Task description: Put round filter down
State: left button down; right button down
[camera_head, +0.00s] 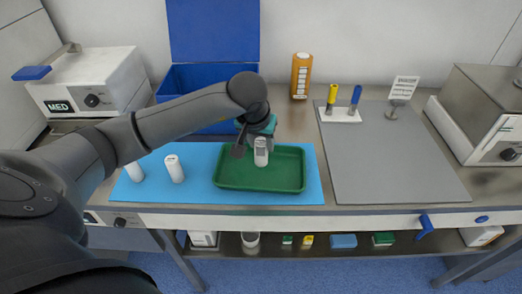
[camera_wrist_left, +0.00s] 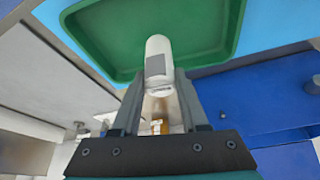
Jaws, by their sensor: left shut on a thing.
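The round filter (camera_head: 261,152), a white rounded canister with a grey label, is over the back part of the green tray (camera_head: 262,185). My left gripper (camera_head: 260,140) is shut on it from behind. In the left wrist view, the filter (camera_wrist_left: 158,58) sits between the two fingers (camera_wrist_left: 160,105), with the tray (camera_wrist_left: 100,40) beyond it. I cannot tell whether the filter touches the tray floor. The rest of the tray is empty. My right gripper is not in view.
A blue bin (camera_head: 185,80) and an orange bottle (camera_head: 301,75) stand behind. The grey mat (camera_head: 390,165) is mostly clear.

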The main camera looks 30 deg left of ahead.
aim_at(261, 151)
pick_arm(q)
jog(key=shift+f, duration=1.45)
jog(key=shift+f, duration=0.1)
jog(key=shift+c, duration=2.2)
grip_release()
jog(key=shift+s+r, duration=0.15)
jog(key=shift+r, duration=0.35)
jog(key=v, duration=1.1)
jog(key=shift+p, duration=0.35)
jog(key=shift+r, duration=0.1)
